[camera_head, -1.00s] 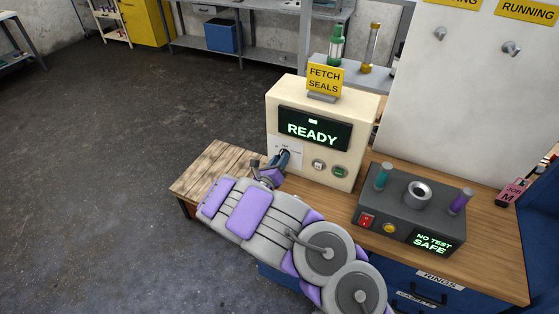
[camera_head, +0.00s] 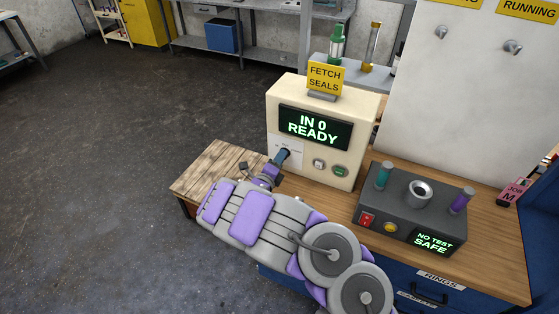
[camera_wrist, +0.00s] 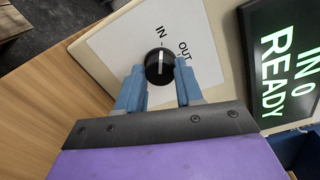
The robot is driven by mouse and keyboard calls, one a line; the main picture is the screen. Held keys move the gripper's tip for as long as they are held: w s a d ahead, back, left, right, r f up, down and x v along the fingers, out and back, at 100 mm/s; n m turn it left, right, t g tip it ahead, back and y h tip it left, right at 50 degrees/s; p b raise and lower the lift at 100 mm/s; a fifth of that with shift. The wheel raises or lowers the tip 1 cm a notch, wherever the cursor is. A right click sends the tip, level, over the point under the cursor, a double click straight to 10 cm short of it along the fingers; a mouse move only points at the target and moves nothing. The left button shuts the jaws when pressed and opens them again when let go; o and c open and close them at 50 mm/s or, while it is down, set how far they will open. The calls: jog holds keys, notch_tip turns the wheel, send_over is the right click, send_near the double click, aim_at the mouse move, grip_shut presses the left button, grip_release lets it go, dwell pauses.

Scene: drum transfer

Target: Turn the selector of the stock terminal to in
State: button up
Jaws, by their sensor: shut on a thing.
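The stock terminal (camera_head: 295,105) is a cream box on the wooden bench; its screen (camera_head: 315,127) reads "IN 0 READY". Its selector (camera_wrist: 159,66) is a round black knob on a white plate (camera_wrist: 205,50) marked IN and OUT. The knob's white line points at the IN mark. My gripper (camera_wrist: 160,77) has its two blue fingers on either side of the knob and is shut on it. In the head view my gripper (camera_head: 282,156) is at the terminal's lower left front, and it hides the knob.
Right of the selector are a white and a green button (camera_head: 340,171). A grey test box (camera_head: 412,210) with a red switch stands on the bench (camera_head: 478,262) to the right. A yellow "FETCH SEALS" sign (camera_head: 325,78) tops the terminal.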

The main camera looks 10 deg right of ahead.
jog(key=shift+a, duration=0.15)
jog(key=o, duration=0.6)
jog(key=shift+o, duration=1.4)
jog(key=shift+w+f, duration=0.2)
jog(key=shift+w, duration=0.05)
jog(key=shift+o, duration=0.8)
jog(key=shift+s+r, duration=0.15)
jog(key=p+v, duration=0.2)
jog(key=v, duration=1.5)
jog(key=shift+a+p, duration=0.25)
jog(key=shift+p, duration=0.15)
jog(key=shift+s, duration=0.1)
